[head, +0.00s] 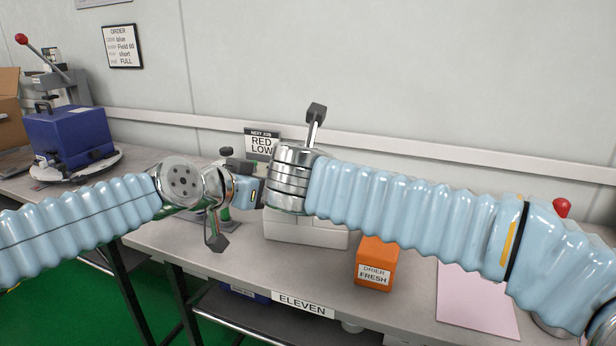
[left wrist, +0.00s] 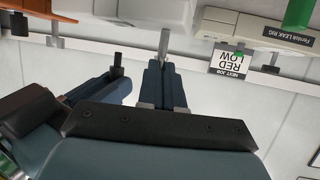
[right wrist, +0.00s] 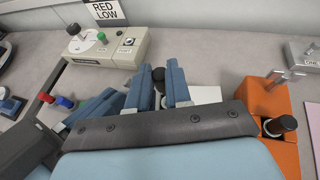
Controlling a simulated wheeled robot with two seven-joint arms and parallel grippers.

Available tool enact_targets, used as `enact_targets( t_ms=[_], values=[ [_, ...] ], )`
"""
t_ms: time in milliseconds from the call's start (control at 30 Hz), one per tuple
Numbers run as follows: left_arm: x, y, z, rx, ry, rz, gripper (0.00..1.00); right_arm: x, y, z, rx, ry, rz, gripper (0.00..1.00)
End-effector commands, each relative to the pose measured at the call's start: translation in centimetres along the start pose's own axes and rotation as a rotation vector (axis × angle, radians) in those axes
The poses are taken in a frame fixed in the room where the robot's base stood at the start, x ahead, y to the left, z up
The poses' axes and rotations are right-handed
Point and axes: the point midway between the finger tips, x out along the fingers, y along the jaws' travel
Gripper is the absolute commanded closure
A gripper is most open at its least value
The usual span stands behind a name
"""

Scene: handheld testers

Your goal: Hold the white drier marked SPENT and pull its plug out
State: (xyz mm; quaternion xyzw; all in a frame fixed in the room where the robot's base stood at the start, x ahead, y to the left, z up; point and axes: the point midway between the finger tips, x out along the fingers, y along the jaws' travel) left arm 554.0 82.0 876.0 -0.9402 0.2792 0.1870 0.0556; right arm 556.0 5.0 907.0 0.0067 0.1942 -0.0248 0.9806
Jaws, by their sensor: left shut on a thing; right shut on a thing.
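The white drier (head: 305,232) shows partly on the bench behind my grippers. No SPENT label is readable, and my wrists hide much of it. A piece of white also shows beside my right fingers in the right wrist view (right wrist: 207,95). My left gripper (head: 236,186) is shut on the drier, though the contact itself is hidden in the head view. My right gripper (right wrist: 158,92) is shut on the dark plug (right wrist: 158,74), which shows between its blue fingers. The two grippers are close together. I cannot tell whether the plug is still seated.
An orange drier (head: 375,262) marked FRESH stands to the right, near the bench's front edge. The leak rig (right wrist: 105,47) and a RED LOW sign (head: 262,143) are behind the grippers. A pink sheet (head: 475,300) lies at the right. A blue machine (head: 68,138) stands far left.

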Motion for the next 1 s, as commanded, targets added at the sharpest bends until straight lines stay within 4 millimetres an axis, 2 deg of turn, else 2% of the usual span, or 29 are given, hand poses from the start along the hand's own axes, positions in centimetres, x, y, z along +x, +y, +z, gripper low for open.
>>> enact_targets(
  t_ms=[300,500,533,833,1000],
  values=[
    [0.0,0.0,0.0,-0.001,0.000,-0.001,1.00,-0.1,0.0,0.2,0.000,0.001,0.000,1.00],
    [0.0,0.0,0.0,0.000,0.000,0.000,0.67,-0.1,0.0,0.2,0.000,0.001,0.000,1.00],
    [0.0,0.0,0.0,0.000,0.000,0.000,0.65,-0.1,0.0,0.2,0.000,0.001,0.000,1.00],
    [-0.2,0.0,0.0,0.000,0.001,0.000,0.65,-0.1,0.0,0.2,0.000,0.001,0.000,1.00],
    [-2.6,-0.1,-0.1,0.000,0.003,-0.002,0.65,-0.1,0.0,0.2,0.000,0.001,0.000,1.00]
  ],
)
